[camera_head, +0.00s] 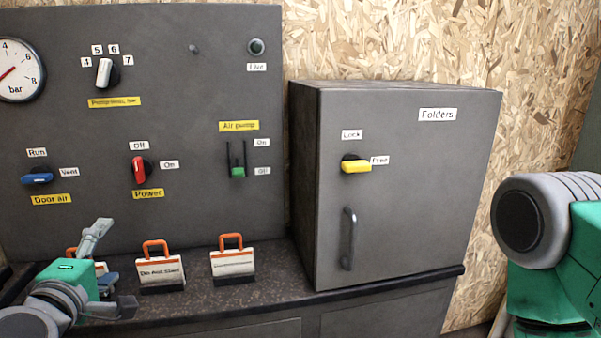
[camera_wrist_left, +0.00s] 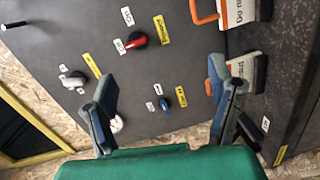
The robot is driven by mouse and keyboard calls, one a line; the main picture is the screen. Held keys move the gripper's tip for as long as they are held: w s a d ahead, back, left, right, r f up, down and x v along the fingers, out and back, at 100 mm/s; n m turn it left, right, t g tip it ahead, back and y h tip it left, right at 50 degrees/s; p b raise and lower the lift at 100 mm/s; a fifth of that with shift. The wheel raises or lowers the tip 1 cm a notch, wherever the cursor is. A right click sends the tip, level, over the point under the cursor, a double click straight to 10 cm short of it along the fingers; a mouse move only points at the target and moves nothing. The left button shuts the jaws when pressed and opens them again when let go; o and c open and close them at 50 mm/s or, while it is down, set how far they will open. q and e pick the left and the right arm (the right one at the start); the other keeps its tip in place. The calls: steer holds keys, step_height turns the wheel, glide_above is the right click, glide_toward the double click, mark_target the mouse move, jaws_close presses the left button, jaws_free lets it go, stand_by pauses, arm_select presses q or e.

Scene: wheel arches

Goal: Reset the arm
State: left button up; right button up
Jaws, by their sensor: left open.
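My left gripper (camera_head: 112,268) is in the lower left of the head view, in front of the dark panel (camera_head: 215,70) and above the worktop's left end. It is open, its two grey fingers spread and nothing between them. In the left wrist view the open fingers (camera_wrist_left: 165,78) face the panel, tilted in that picture. The gripper partly hides an orange-handled tag behind it in the head view. A green and grey link of my right arm fills the right edge of the head view; its gripper is outside the picture.
Two more orange-handled tags (camera_head: 161,272) (camera_head: 233,263) stand on the speckled worktop (camera_head: 205,305). The panel carries a blue knob (camera_head: 37,179), a red knob (camera_head: 140,171), a white knob (camera_head: 104,72) and a green slider (camera_head: 238,172). A grey cabinet (camera_head: 420,230) with a yellow knob (camera_head: 356,167) stands right.

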arm_select(q)
steer(key=s+d+f+m+g+h, duration=0.1)
steer(key=s+d+f+m+g, duration=0.25)
steer(key=f, duration=0.35)
steer(key=s+d+f+m+g+h, duration=0.2)
steer(key=s+f+m, duration=0.15)
steer(key=f, duration=0.45)
steer(key=s+d+f+m+g+h, duration=0.1)
steer(key=s+d+f+m+g, duration=0.2)
steer(key=f, duration=0.4)
steer(key=s+a+f+m+g, duration=0.1)
steer(key=s+f+m+g, duration=0.2)
steer(key=s+f, duration=0.3)
steer(key=s+a+f+m+g+y, duration=0.1)
steer(key=s+f+m+g, duration=0.3)
steer(key=s, duration=0.8)
step_height(320, 180, down, 3)
steer(key=shift+s+a+f+m, duration=0.15)
steer(key=shift+a+m, duration=0.35)
steer(key=shift+m, duration=0.6)
steer(key=shift+g, duration=0.25)
